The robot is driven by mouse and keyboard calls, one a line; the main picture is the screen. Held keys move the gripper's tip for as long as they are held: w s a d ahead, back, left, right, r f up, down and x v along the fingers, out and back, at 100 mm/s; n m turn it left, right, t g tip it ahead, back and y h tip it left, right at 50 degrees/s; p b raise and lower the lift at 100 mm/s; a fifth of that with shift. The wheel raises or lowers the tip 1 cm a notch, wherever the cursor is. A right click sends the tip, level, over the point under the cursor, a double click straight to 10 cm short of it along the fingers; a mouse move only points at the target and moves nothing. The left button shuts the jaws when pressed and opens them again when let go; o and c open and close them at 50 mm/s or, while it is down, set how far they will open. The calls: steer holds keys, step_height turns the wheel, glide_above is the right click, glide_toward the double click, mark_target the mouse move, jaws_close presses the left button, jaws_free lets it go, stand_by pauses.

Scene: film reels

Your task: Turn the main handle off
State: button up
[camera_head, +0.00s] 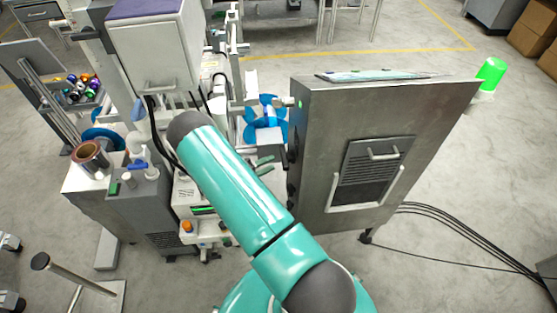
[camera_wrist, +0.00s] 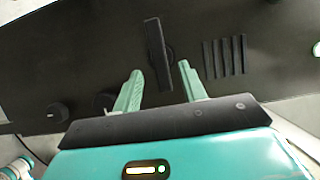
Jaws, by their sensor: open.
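The main handle (camera_wrist: 156,50) looks like a long black bar on a round base, on a dark panel in the wrist view. It stands nearly upright in the picture, tilted slightly. My gripper (camera_wrist: 160,70) is open, with its two pale green fingers apart. The lower part of the handle shows between the fingers, with a gap on each side; I cannot tell how far in front of it the fingertips are. In the head view my gripper (camera_head: 271,164) is beside the left side of the grey metal cabinet (camera_head: 315,110). The handle is not clearly visible there.
Round black knobs (camera_wrist: 57,112) sit left of the handle, one partly behind a finger. Vent slots (camera_wrist: 224,57) are to its right. A green lamp (camera_head: 490,73) is on the cabinet's far side. A machine with blue reels (camera_head: 265,122) stands close on the left.

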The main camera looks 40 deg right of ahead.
mark_target(286, 157)
steer(key=x, duration=0.4)
steer(key=shift+d, duration=0.3)
jaws_close()
